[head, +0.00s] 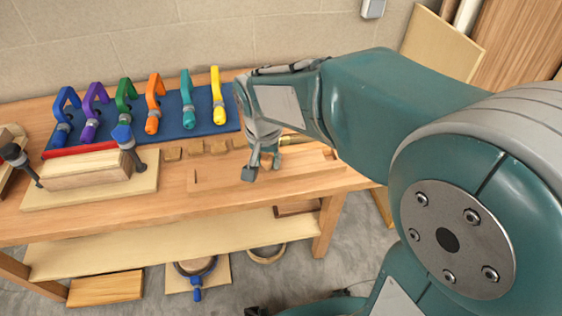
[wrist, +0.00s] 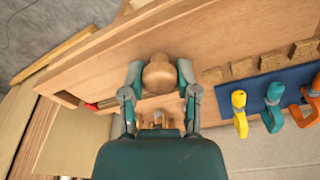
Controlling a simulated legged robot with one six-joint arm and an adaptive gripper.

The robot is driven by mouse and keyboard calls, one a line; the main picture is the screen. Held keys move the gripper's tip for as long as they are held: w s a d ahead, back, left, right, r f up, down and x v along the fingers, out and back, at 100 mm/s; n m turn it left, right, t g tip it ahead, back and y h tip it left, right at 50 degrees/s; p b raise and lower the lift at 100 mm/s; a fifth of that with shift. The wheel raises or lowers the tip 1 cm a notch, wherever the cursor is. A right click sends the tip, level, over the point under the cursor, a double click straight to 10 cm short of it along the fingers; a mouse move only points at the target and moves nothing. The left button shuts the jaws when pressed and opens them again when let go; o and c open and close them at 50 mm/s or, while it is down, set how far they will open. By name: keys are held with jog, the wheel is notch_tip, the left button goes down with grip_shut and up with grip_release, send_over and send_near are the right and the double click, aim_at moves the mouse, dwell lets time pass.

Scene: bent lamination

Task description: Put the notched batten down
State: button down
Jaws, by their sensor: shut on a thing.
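The notched batten (head: 222,180) is a long, pale wooden piece lying along the front right of the workbench, close to its top. Whether it touches the bench is unclear. My gripper (head: 262,172) is over its middle, pointing down. In the wrist view, my gripper (wrist: 159,77) has its two fingers closed on either side of a rounded wooden knob (wrist: 158,73), which appears to be the batten's grip. The batten's underside and its notches are not clearly visible.
Several coloured clamps stand on a blue mat (head: 172,128) behind. Small brown blocks (head: 195,148) lie in a row behind the batten. A clamped wooden block (head: 92,170) on a pale board is at the left. The bench (head: 165,210) has a clear front strip.

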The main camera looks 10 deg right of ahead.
jog(key=w+d+f, duration=0.1)
jog(key=d+f, duration=0.1)
jog(key=d, duration=0.1)
jog(key=w+d+f, duration=0.2)
jog(key=d+f, duration=0.1)
jog(key=d, duration=0.1)
jog(key=w+d+f, duration=0.2)
jog(key=d, duration=0.1)
jog(key=shift+w+d+f, duration=0.15)
jog(key=shift+w+f, duration=0.05)
jog(key=shift+w, duration=0.05)
jog(key=shift+w+f, duration=0.15)
jog(key=shift+f, duration=0.1)
jog(key=f, duration=0.1)
jog(key=d+f, duration=0.2)
jog(key=f, duration=0.1)
jog(key=shift+w+f, duration=0.1)
jog(key=shift+w, duration=0.1)
jog(key=shift+a, duration=0.3)
jog(key=shift+c, duration=1.8)
grip_release()
jog(key=shift+a, duration=0.1)
jog(key=shift+d, duration=0.2)
jog(key=shift+d, duration=0.1)
